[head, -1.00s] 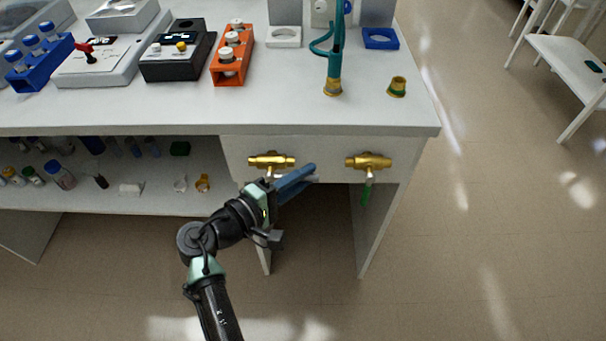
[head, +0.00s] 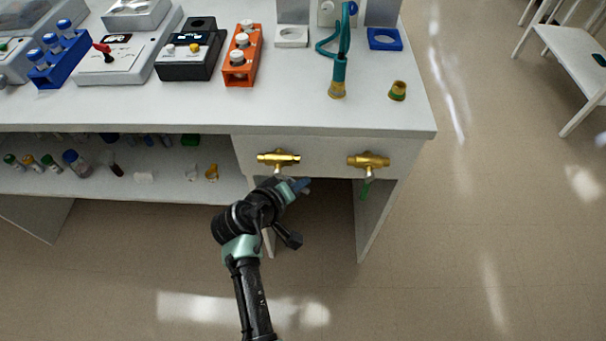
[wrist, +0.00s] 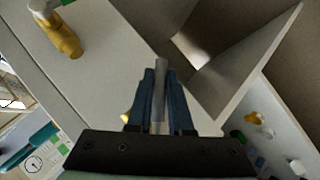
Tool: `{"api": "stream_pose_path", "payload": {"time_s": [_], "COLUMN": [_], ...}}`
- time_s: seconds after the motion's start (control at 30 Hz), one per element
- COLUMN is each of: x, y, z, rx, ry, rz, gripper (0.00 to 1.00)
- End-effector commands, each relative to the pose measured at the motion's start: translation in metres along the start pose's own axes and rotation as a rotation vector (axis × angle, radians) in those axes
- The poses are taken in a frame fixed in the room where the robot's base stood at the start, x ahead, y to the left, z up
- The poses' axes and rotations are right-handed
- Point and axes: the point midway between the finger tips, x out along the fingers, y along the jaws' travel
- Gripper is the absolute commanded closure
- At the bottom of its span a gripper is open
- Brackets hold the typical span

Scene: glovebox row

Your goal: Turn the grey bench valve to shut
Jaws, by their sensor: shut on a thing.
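The left brass valve (head: 278,158) sits on the front panel under the bench top. Its grey lever (wrist: 160,85) lies between my gripper's blue fingers in the wrist view. My gripper (wrist: 160,100) is shut on this lever. In the head view my gripper (head: 300,185) is just below and right of the valve body, and my wrist hides most of the lever, so its exact angle is hard to tell there. The right brass valve (head: 368,160) has a green lever (head: 365,189) hanging down; its body also shows in the wrist view (wrist: 65,38).
The bench top (head: 300,112) overhangs the valves. A teal hose (head: 339,75) and a brass-green fitting (head: 397,91) stand on it. A shelf (head: 130,181) with several small bottles is to the left. The floor (head: 480,240) at right is open.

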Motion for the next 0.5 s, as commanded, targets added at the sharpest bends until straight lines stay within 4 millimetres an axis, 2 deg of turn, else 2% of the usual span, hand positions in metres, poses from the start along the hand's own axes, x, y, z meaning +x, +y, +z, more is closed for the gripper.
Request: {"api": "stream_pose_path", "payload": {"time_s": [0.5], "x": [-0.002], "y": [-0.026], "z": [-0.008], "rx": [0.33], "ry": [0.091], "rz": [-0.329], "gripper": [1.0]}}
